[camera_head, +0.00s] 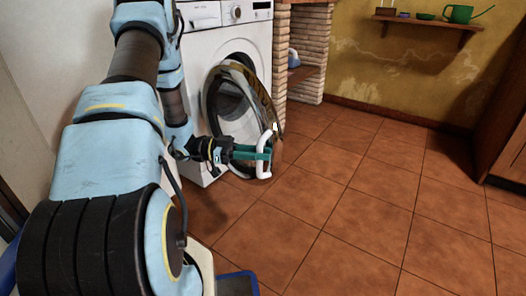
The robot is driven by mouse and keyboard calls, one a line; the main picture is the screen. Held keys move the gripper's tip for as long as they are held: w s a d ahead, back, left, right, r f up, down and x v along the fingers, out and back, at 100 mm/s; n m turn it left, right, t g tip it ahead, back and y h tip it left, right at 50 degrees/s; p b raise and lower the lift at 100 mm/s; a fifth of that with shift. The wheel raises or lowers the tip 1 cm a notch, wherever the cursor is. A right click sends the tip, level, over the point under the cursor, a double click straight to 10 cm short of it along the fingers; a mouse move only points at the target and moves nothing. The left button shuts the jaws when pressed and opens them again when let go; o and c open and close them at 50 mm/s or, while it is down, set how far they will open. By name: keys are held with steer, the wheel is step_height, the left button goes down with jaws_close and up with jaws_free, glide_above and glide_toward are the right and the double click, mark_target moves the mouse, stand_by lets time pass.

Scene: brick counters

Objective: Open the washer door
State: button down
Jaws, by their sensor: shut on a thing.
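The white washer (203,51) stands at the back left, partly hidden by my arm. Its round door (262,93) has a dark frame and stands swung partly open, away from the washer's front, with the dark drum opening (229,108) visible behind it. A white handle (263,161) sits on the door's near edge. My gripper (266,153) has teal fingers that are shut on this handle. The exact finger contact is small in view.
The tiled floor (350,215) is clear to the right and in front. A brick counter (307,50) stands right of the washer. A wall shelf (428,21) holds a green watering can (459,14). A wooden cabinet (509,150) is at the right edge.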

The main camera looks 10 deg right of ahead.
steer(key=c, duration=1)
jaws_free()
steer(key=shift+w, duration=0.1)
steer(key=p+v, duration=0.2)
steer(key=v, duration=0.8)
steer(key=shift+w+a, duration=0.1)
steer(key=shift+a, duration=0.25)
